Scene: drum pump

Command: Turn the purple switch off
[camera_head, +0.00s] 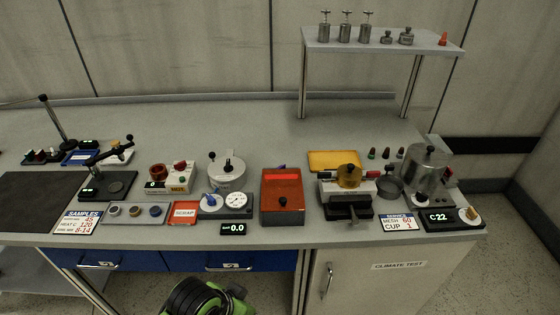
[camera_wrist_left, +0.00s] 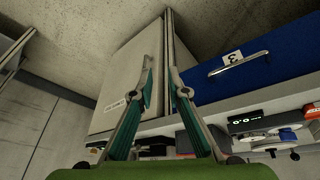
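I cannot make out a purple switch in either view. A green and black part of me shows at the bottom of the head view. My right gripper is not in view.
The bench (camera_head: 200,130) carries an orange-red box (camera_head: 282,205), a round dial unit (camera_head: 238,200), a yellow pot (camera_head: 348,176), a metal drum (camera_head: 428,175) and a C22 display (camera_head: 438,217). A raised shelf (camera_head: 375,43) holds weights.

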